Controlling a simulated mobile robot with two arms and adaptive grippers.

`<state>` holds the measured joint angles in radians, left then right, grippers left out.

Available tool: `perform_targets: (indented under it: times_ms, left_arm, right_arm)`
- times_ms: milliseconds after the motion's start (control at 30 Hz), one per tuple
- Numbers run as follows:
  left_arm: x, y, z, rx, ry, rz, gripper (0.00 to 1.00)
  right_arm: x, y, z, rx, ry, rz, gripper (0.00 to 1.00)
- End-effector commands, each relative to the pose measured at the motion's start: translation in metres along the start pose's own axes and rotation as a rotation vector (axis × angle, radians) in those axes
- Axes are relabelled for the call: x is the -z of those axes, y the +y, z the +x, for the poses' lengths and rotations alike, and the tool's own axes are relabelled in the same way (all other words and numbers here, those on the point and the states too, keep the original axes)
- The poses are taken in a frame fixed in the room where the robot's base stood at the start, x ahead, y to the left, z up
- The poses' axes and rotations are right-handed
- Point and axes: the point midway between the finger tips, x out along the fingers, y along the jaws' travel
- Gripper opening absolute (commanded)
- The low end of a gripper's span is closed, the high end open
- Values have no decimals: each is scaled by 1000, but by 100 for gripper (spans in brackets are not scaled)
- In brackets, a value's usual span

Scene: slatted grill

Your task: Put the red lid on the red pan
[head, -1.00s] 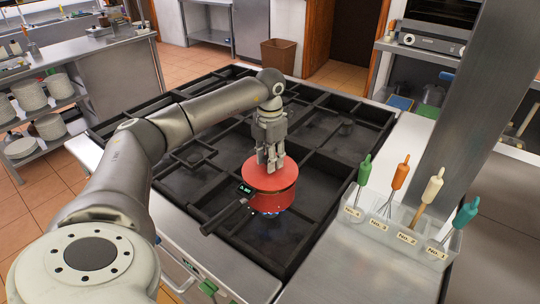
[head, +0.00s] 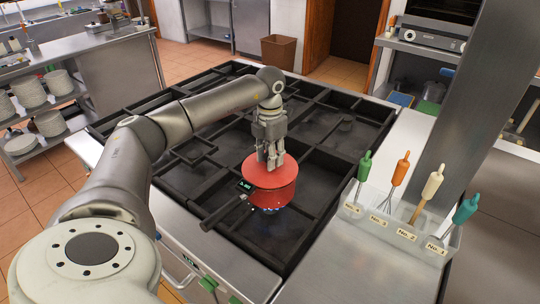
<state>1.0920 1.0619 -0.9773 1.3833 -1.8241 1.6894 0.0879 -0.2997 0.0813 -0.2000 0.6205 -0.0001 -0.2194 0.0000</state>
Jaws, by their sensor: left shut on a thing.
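The red pan (head: 274,199) stands on the black slatted grill, with its dark handle (head: 222,215) pointing to the lower left. The round red lid (head: 262,181) is at the pan's top and covers most of its opening. The lid looks shifted slightly to the left of the pan. I cannot tell whether it rests fully on the rim. My left gripper (head: 270,162) points down and is shut at the lid's middle, on its knob, which the fingers hide. My right gripper is not in view.
The grill's raised black bars (head: 331,158) surround the pan. A clear holder (head: 395,232) with several coloured-handled utensils stands on the steel counter to the right. The counter in front of the holder is clear.

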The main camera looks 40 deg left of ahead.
Motion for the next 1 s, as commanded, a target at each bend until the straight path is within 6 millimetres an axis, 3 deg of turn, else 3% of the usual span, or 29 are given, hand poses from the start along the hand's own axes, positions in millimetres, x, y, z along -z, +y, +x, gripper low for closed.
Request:
perform_targets:
  times_ms: [1000]
  left_arm:
    - [-1,0,8,0,-1,0,4]
  right_arm:
    - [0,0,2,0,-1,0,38]
